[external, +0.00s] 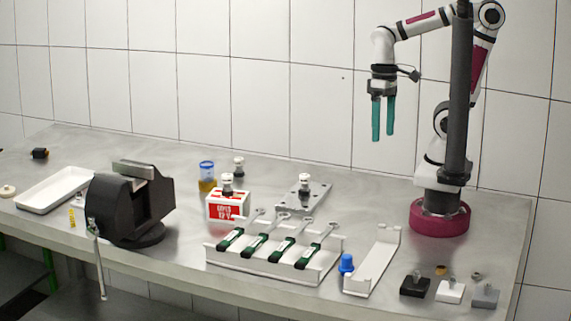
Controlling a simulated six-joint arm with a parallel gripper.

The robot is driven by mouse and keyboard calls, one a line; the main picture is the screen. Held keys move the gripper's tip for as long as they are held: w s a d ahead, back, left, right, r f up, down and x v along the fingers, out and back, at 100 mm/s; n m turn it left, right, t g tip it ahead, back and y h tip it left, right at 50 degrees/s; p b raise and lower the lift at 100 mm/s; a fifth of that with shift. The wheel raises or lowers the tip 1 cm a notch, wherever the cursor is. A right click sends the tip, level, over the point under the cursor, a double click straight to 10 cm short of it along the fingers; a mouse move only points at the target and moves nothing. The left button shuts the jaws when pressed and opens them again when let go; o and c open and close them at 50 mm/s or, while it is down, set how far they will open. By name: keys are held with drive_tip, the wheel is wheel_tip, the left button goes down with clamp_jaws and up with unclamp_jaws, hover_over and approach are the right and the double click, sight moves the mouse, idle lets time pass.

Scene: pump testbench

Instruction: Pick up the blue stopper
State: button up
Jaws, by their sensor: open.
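The blue stopper (347,263) stands near the front of the bench, beside the left end of a white angled holder (374,265). I cannot tell whether it touches the holder. My gripper (383,138) has two teal fingers pointing down. It is open and empty, high above the bench, up and to the right of the stopper and well apart from it.
A white rack (275,268) with several green-handled wrenches stands left of the stopper. Black, white and grey blocks (450,291) sit to the right. Farther left are a red-and-white box (228,206), a yellow-and-blue jar (207,177), a black vise (130,205) and a white tray (52,190).

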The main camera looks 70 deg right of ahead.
drive_tip(key=s+d+f+m, duration=0.1)
drive_tip(key=m, duration=0.1)
drive_tip(key=s+d+f+m, duration=0.1)
drive_tip(key=s+m, duration=0.1)
drive_tip(key=shift+d, duration=0.3)
drive_tip(key=c, duration=0.5)
